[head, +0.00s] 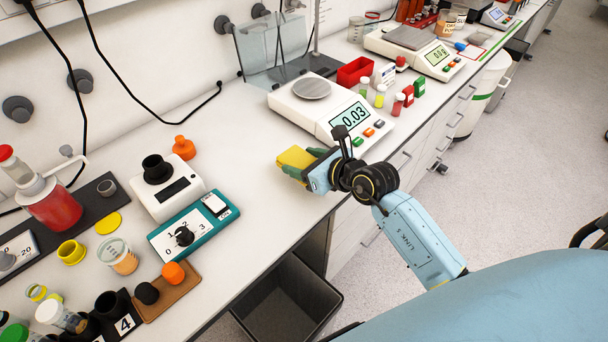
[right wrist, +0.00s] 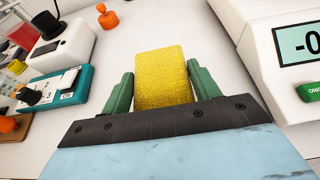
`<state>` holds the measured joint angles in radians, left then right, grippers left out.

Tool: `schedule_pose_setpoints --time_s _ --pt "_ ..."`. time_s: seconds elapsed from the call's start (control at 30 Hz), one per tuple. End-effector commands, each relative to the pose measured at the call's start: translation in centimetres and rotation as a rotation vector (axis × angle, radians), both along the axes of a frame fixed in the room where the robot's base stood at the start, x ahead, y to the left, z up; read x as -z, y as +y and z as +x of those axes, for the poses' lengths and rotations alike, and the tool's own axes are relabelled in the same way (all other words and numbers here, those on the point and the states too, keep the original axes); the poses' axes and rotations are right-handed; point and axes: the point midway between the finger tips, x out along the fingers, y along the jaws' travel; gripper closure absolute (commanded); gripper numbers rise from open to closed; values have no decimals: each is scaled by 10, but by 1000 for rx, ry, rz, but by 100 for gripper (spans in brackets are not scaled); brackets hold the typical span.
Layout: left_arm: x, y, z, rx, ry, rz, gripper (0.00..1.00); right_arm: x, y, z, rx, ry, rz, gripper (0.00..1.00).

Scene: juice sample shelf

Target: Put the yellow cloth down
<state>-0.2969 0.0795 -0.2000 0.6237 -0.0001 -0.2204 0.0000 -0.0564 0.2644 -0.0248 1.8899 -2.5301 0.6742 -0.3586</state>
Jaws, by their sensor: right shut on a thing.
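The yellow cloth (head: 296,157) is a folded, block-like piece in my right gripper (head: 291,168). In the right wrist view the cloth (right wrist: 163,78) sits between the two green fingers of the right gripper (right wrist: 160,88), which are shut on it. The gripper is over the white bench top, in front of the balance that reads 0.03. I cannot tell whether the cloth touches the bench. My left gripper is not in view.
The white balance (head: 320,108) stands just behind the gripper. A teal dial box (head: 194,228) and an orange stopper (head: 184,148) stand to the left. The bench top (head: 249,207) between is bare. A dark open bin (head: 287,307) is below the front edge.

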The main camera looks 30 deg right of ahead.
Motion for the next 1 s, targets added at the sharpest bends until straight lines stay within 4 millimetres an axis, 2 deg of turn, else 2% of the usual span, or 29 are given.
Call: schedule_pose_setpoints --time_s 0.3,0.73,0.77,0.9,1.0 --pt "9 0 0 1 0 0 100 39 -1 0 0 2 -2 65" --pt "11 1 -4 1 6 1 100 45 0 0 0 0 -1 65" --pt "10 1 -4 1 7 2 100 44 0 0 0 0 -1 35" --pt "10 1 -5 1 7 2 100 44 0 0 0 0 -1 17" --pt "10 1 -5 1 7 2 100 44 0 0 0 0 -1 17"
